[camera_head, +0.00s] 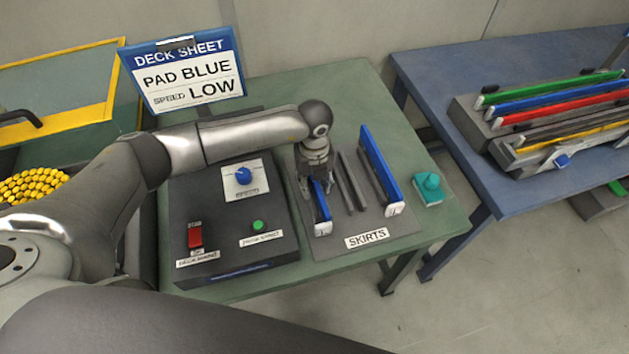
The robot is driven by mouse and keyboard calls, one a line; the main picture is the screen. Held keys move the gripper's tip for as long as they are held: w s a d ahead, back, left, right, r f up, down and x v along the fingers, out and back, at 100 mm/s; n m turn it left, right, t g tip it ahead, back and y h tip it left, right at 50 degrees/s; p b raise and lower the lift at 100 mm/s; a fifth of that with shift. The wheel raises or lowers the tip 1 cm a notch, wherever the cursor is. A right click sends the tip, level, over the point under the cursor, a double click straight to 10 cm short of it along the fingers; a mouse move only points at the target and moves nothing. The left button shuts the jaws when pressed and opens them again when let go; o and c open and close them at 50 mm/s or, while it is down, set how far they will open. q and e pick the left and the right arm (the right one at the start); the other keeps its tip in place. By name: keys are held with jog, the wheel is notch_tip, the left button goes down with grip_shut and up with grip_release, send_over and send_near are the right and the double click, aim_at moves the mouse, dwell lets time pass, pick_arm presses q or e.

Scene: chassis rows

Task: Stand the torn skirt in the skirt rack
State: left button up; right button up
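The skirt rack (345,234) is a dark grey plate labelled SKIRTS on the green table. Two blue skirts with white end tags stand in it: a left one (322,212) and a right one (378,165). Grey upright dividers (350,182) stand between them. I cannot make out a tear on either skirt. My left gripper (317,190) points down at the far part of the left blue skirt, with its fingers around the skirt's top. Whether they press on it is too small to tell. My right gripper is not in view.
A dark control box (235,220) with a blue knob, red switch and green button stands left of the rack. A teal object (429,188) sits right of it. The deck sheet sign (187,75) stands behind. A blue table (520,185) holds coloured strips at right.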

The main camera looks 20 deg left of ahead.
pick_arm(q)
notch_tip(320, 180, up, 12)
jog(key=shift+r, duration=0.1)
dwell(0.5)
dwell(0.5)
